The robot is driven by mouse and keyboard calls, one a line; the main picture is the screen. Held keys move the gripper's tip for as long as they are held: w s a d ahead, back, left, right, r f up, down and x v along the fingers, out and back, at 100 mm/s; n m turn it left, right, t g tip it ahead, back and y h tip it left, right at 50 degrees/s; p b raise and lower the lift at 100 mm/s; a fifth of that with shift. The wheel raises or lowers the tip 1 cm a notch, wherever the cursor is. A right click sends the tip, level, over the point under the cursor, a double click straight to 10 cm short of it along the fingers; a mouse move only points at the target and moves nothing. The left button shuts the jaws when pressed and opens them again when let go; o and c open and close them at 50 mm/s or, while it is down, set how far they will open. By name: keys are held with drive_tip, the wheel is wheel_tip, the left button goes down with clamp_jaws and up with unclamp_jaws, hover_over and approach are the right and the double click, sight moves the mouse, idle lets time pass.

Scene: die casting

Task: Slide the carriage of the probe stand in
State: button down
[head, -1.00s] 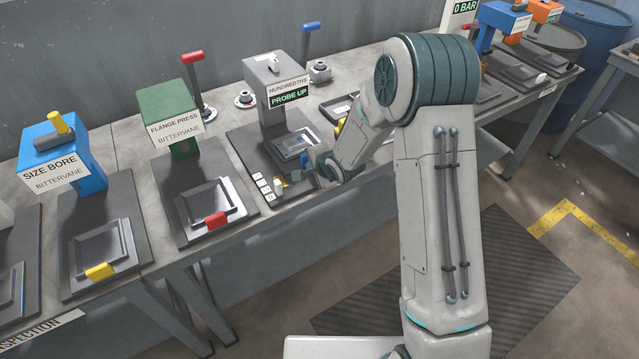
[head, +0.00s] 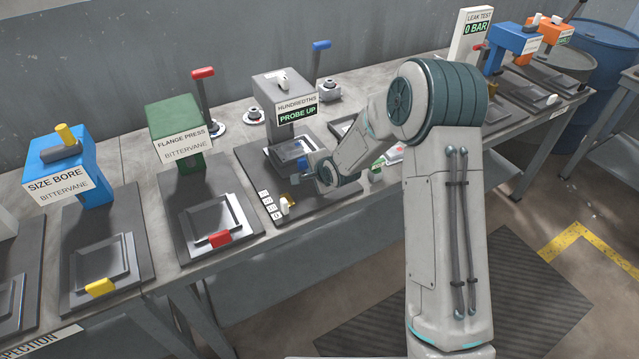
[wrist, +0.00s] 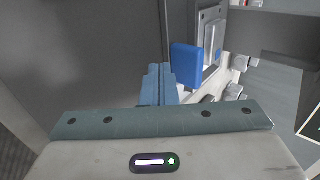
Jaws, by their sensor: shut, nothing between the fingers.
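The probe stand (head: 283,100) is a grey column with a head reading HUNDREDTHS and a PROBE UP sign. Its carriage (head: 287,151), a grey stepped plate, sits on the dark base close in under the head. The carriage's blue handle (head: 303,162) faces the front; in the wrist view a blue block (wrist: 186,65) that looks like it stands just beyond and right of the fingers. My gripper (head: 298,177) is shut and empty at the carriage's front, by the handle; it also shows in the wrist view (wrist: 158,80). Whether they touch is unclear.
White labelled tiles (head: 270,206) and a small white peg (head: 284,206) lie at the base's front left. The green flange press (head: 176,128) stands left, a leak test sign (head: 470,35) farther right. Red (head: 203,90) and blue (head: 321,58) levers stand behind.

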drive_tip(key=shift+s+d, duration=0.35)
drive_tip(key=shift+s, duration=0.2)
drive_tip(key=shift+s+d, duration=0.3)
drive_tip(key=shift+s, duration=0.2)
drive_tip(key=s+r, duration=0.2)
drive_tip(key=shift+s+r, duration=0.25)
drive_tip(key=shift+s, duration=0.15)
drive_tip(key=v, duration=0.5)
drive_tip(key=shift+d+r, duration=0.1)
drive_tip(key=shift+d, duration=0.35)
drive_tip(key=shift+s+d+r, duration=0.1)
drive_tip(key=shift+s+r, duration=0.3)
drive_tip(key=shift+s, duration=0.1)
drive_tip(key=s+d+r+n+g+h, duration=0.1)
drive_tip(key=s+d+r+n, duration=0.3)
drive_tip(key=s, duration=0.5)
drive_tip(key=s+d+r+n+g+h, duration=0.2)
drive_tip(key=s+d+r+n, duration=0.2)
drive_tip(key=s, duration=0.5)
drive_tip(key=s+d+r+n+g+h, duration=0.1)
drive_tip(key=s+d+r+n, duration=0.3)
drive_tip(key=s, duration=0.5)
drive_tip(key=shift+s+d+r+g+h, duration=0.3)
drive_tip(key=shift+d+r+g, duration=0.25)
drive_tip(key=shift+d, duration=0.25)
